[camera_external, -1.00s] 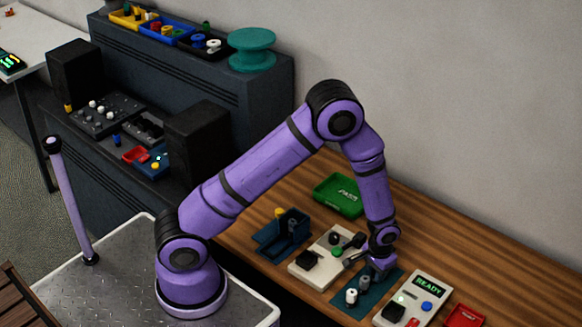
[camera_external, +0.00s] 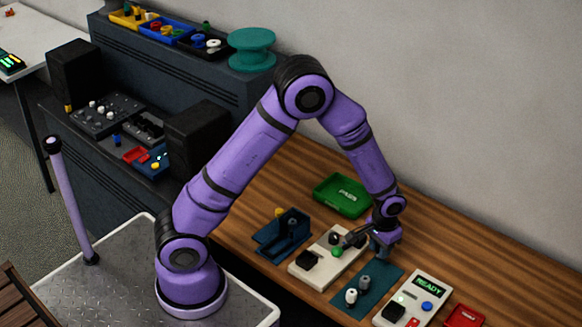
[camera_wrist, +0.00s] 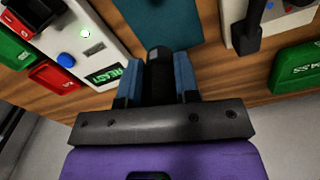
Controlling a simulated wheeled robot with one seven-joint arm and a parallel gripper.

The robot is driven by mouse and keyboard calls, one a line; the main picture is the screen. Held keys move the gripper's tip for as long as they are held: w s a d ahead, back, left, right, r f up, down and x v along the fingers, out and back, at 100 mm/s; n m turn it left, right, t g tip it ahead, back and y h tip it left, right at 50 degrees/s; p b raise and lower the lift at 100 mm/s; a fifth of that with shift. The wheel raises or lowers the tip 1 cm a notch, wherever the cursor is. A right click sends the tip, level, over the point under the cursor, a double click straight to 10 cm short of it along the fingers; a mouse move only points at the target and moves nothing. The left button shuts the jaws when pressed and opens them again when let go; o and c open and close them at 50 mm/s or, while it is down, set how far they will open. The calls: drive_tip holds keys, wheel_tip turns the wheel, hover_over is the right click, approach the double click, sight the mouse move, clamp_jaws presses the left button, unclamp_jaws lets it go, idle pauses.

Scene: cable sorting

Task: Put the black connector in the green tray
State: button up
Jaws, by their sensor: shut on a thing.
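My gripper (camera_external: 380,250) is raised a little above the bench, over the far end of the teal mat. In the wrist view its blue fingers (camera_wrist: 159,78) are shut on the black connector (camera_wrist: 159,62), a dark, round-topped piece. In the external view the connector cannot be made out clearly at the gripper. The green tray (camera_external: 328,198) stands farther back on the bench, to the left of my gripper and apart from it. It also shows at the right edge of the wrist view (camera_wrist: 297,68).
The teal mat (camera_external: 378,285) holds a white connector (camera_external: 351,296) and a grey connector (camera_external: 365,282). A cream fixture (camera_external: 318,272) with a lever stands left of it. A tester reading READY (camera_external: 420,305) and a red tray (camera_external: 464,316) are at right. A blue holder (camera_external: 270,245) is at left.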

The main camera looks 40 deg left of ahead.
wheel_tip(320, 180, up, 5)
drive_tip(key=shift+w+a+r, duration=0.1)
drive_tip(key=w+a+n, duration=0.2)
drive_tip(key=w+a, duration=0.1)
drive_tip(key=a, duration=1.2)
drive_tip(key=w+a+n, duration=0.3)
drive_tip(key=w+a, duration=0.1)
drive_tip(key=a, duration=1.1)
drive_tip(key=f, duration=0.9)
drive_tip(key=shift+s+d+f, duration=0.1)
drive_tip(key=shift+s+d, duration=0.15)
drive_tip(key=shift+w+f, duration=0.1)
drive_tip(key=shift+f, duration=0.2)
drive_tip(key=shift+w+f, duration=0.1)
drive_tip(key=shift+w, duration=0.25)
hover_over(344, 199)
drive_tip(key=shift+w+f, duration=0.15)
drive_tip(key=shift+f, duration=2.3)
drive_tip(key=shift+f, duration=0.15)
